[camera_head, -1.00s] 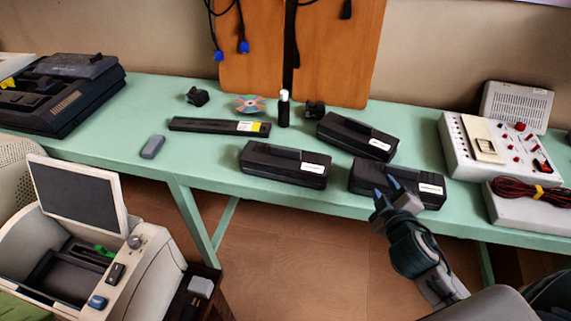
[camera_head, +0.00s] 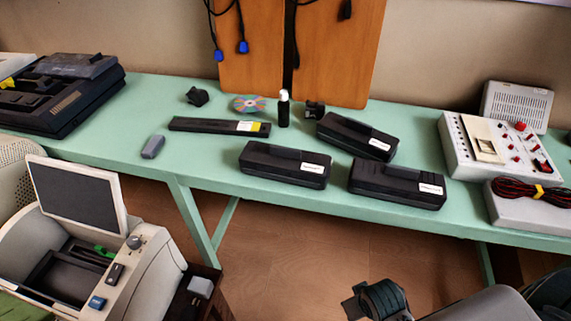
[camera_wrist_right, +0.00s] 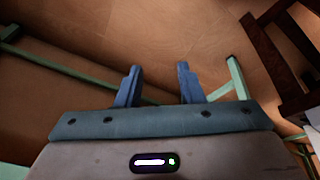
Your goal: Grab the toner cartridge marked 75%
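Three black toner cartridges with white labels lie on the green table: one at the middle (camera_head: 284,164), one behind it to the right (camera_head: 356,136), and one at the front right (camera_head: 396,184). The label print is too small to read, so I cannot tell which is marked 75%. My right gripper (camera_wrist_right: 157,88) is open and empty in the right wrist view, with wooden floor beyond its blue fingers. In the head view my right arm is low at the bottom right, below the table's front edge and apart from the cartridges; its fingertips are not clear there. My left gripper is not in view.
A long black cartridge (camera_head: 219,126), a disc (camera_head: 249,104), a small bottle (camera_head: 284,108) and a grey device (camera_head: 152,146) lie on the green table (camera_head: 215,157). A control box (camera_head: 500,146) and a grey box with coiled cable (camera_head: 530,205) stand at the right.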

